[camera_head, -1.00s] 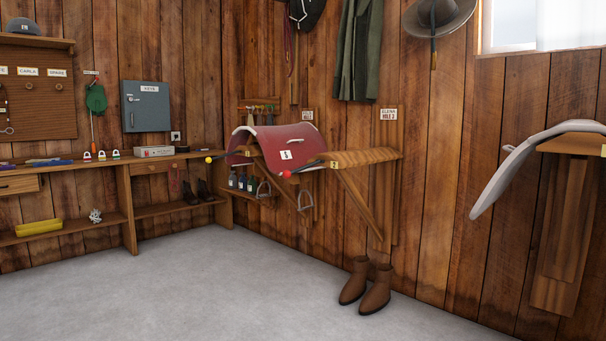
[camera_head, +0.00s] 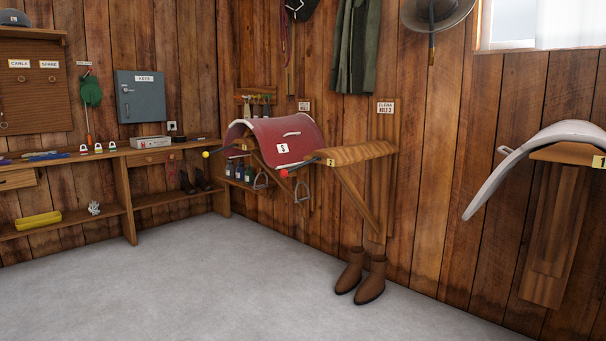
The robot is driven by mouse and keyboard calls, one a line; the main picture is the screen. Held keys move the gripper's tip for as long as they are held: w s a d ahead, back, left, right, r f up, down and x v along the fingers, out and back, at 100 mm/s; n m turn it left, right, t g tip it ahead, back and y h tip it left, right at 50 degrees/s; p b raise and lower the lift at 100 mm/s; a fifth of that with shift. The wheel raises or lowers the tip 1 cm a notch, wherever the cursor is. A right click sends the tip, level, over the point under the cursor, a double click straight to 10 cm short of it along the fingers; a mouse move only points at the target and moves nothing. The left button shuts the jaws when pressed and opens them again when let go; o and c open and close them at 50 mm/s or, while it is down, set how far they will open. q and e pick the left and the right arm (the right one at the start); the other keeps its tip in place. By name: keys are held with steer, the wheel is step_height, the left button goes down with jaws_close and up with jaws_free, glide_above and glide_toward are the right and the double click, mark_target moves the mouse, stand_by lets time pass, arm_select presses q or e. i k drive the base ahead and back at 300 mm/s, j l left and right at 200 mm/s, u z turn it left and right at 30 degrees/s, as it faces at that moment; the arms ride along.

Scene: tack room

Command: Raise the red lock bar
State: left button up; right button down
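A dark bar with a red ball tip (camera_head: 284,172) sticks out from the front end of the wooden saddle rack marked 2 (camera_head: 362,153). The bar lies low, close to level, and slopes slightly down towards its tip in the picture. A similar dark bar with a yellow ball tip (camera_head: 205,154) sticks out from the rack further left, under the red saddle (camera_head: 282,138). The rack marked 2 carries no saddle. Neither of my grippers is in view.
Brown boots (camera_head: 361,276) stand on the floor below the rack marked 2. A pale saddle (camera_head: 535,155) sits on a rack at right. A wooden bench (camera_head: 128,205) with locks and boxes runs along the left wall. The grey floor (camera_head: 220,290) in front is clear.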

mark_target(283, 173)
steer(key=i+j, duration=0.2)
steer(key=i, duration=0.35)
steer(key=i+j, duration=0.25)
steer(key=i, duration=0.3)
steer(key=i+j+u, duration=0.1)
steer(key=i, duration=0.5)
steer(key=i+j, duration=0.3)
steer(key=i, duration=0.25)
steer(key=i+j, duration=0.15)
steer(key=i, duration=0.4)
steer(key=j+u, duration=0.05)
